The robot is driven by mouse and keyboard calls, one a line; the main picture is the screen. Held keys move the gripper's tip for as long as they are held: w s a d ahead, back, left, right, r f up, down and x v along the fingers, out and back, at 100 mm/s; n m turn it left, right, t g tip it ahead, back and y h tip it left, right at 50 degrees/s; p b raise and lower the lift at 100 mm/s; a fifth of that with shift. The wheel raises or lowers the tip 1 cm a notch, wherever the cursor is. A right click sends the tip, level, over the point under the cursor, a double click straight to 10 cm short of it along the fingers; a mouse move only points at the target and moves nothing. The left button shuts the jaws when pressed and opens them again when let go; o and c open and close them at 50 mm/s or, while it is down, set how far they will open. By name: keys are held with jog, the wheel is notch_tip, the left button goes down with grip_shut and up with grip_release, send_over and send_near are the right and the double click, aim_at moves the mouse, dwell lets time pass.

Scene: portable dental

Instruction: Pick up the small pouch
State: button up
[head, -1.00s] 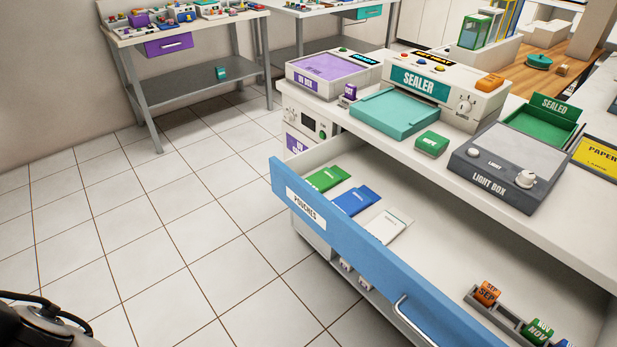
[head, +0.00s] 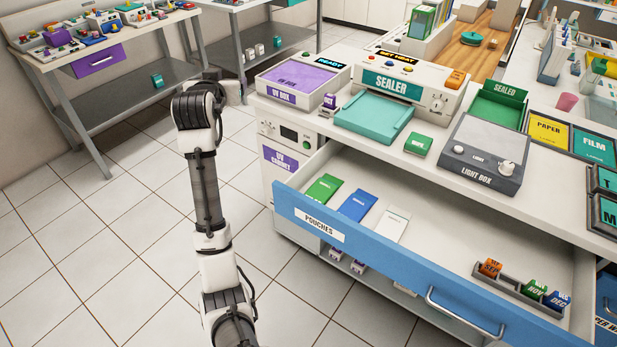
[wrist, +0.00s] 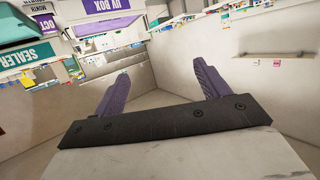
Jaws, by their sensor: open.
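Three flat pouches lie side by side in the open drawer labelled POUCHES (head: 450,262): a green pouch (head: 322,189), a blue pouch (head: 357,205) and a white pouch (head: 391,224). Their print is too small to read, so I cannot tell which is the small one. My gripper (wrist: 160,69) shows two purple fingers spread apart in the wrist view, with nothing between them. In the head view my arm is raised left of the drawer, its end near the UV box, well away from the pouches.
The counter above the drawer's back holds a UV box (head: 300,83), a sealer (head: 395,88), a green block (head: 418,145) and a light box (head: 483,158). A divider with month blocks (head: 537,288) sits at the drawer's right. The floor left of the drawer is clear.

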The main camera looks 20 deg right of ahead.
jog(key=d+f+m+g+p, duration=0.1)
jog(key=d+f+g, duration=0.15)
jog(key=d, duration=0.25)
jog(key=d+f+m+g, duration=0.2)
jog(key=d+f, duration=0.1)
jog(key=d, duration=0.2)
jog(key=m+g+y+b, duration=0.1)
jog(key=m+g+y, duration=0.25)
jog(key=g, duration=0.55)
send_over(321, 190)
jog(key=s+a, duration=0.1)
jog(key=shift+m+h, duration=0.25)
notch_tip(321, 190, down, 18)
jog(key=shift+s+f, duration=0.1)
jog(key=shift+f+p, duration=0.25)
jog(key=shift+p, duration=0.1)
jog(key=shift+w+d+f+p, duration=0.1)
jog(key=shift+w+f+p, duration=0.1)
jog(key=shift+f, duration=0.95)
jog(key=shift+w+d+f+p, duration=0.1)
jog(key=shift+d+f+p, duration=0.1)
jog(key=shift+f, duration=0.9)
jog(key=shift+w+d+f+p, duration=0.1)
jog(key=shift+w+f+p, duration=0.1)
jog(key=shift+f, duration=0.95)
jog(key=c, duration=0.8)
jog(key=shift+r, duration=0.15)
